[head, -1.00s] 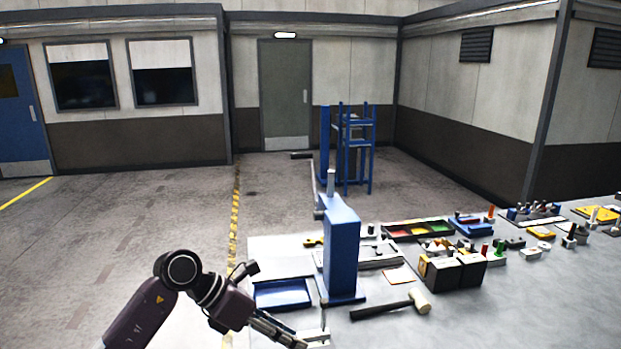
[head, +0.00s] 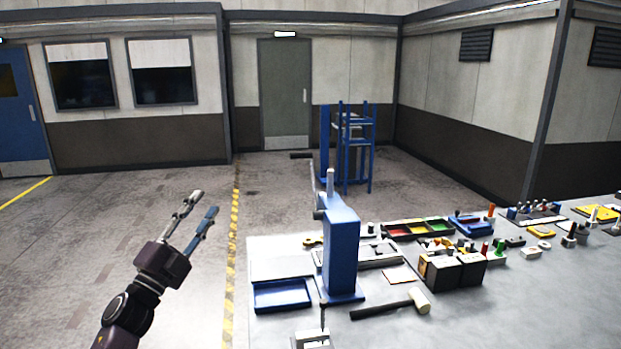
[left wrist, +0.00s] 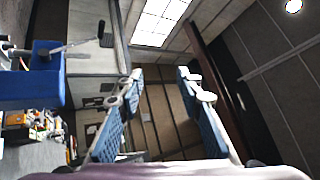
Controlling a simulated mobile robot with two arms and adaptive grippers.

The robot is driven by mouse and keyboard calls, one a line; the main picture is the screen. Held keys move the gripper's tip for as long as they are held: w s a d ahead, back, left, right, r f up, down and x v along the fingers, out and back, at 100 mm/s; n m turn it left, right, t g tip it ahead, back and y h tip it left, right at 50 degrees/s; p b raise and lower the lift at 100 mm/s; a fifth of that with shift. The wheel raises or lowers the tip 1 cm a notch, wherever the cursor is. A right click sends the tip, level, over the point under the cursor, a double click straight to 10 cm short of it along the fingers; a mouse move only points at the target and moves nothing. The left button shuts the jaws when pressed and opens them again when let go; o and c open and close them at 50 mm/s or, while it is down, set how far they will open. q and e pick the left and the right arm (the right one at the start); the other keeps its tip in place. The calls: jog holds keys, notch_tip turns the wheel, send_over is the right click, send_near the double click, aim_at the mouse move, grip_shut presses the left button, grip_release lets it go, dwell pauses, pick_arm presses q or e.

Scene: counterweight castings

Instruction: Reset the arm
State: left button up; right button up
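My left arm rises from the bottom left of the head view. Its left gripper (head: 206,201) points up, left of the workbench and over the floor. The two fingers stand apart with nothing between them. In the left wrist view the fingers (left wrist: 160,74) also show a clear gap, with wall and ceiling behind them. My right arm and gripper are not in view.
Right of my left arm is a grey workbench (head: 520,300). On it are a blue upright press (head: 341,255), a blue tray (head: 282,294), a mallet (head: 390,305), black boxes (head: 455,272) and several small parts. The floor (head: 120,220) at left is clear.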

pick_arm(q)
jog(key=w+a+f+n+g+y, duration=0.2)
jog(key=w+a+f+n+y, duration=0.3)
jog(key=a+f+n+y, duration=0.8)
jog(key=s+d+f+n+g+h+b, duration=0.1)
jog(key=s+d+f+g, duration=0.3)
jog(key=f, duration=1)
jog(key=s+f+n+g+h+b, duration=0.15)
jog(key=s+f, duration=0.45)
jog(key=f, duration=0.8)
jog(key=s+d+f+n+g+b, duration=0.15)
jog(key=s+f, duration=0.35)
jog(key=f, duration=0.9)
jog(key=s+d+f+g+b, duration=0.2)
jog(key=s+f+g, duration=0.1)
jog(key=s+f, duration=1)
jog(key=s+d+f+g+b, duration=0.2)
jog(key=s+d+f+g, duration=0.15)
jog(key=s+f, duration=1)
jog(key=s+d+f+g, duration=0.1)
jog(key=s+f, duration=0.2)
jog(key=s, duration=0.7)
jog(key=s+d+f+g+b, duration=0.1)
jog(key=s+f, duration=0.3)
jog(key=s, duration=0.6)
jog(key=s+d+f+g+b, duration=0.1)
jog(key=s+f+g, duration=0.2)
jog(key=s, duration=0.7)
jog(key=shift+s+d+f+h, duration=0.15)
jog(key=shift+f+h, duration=0.3)
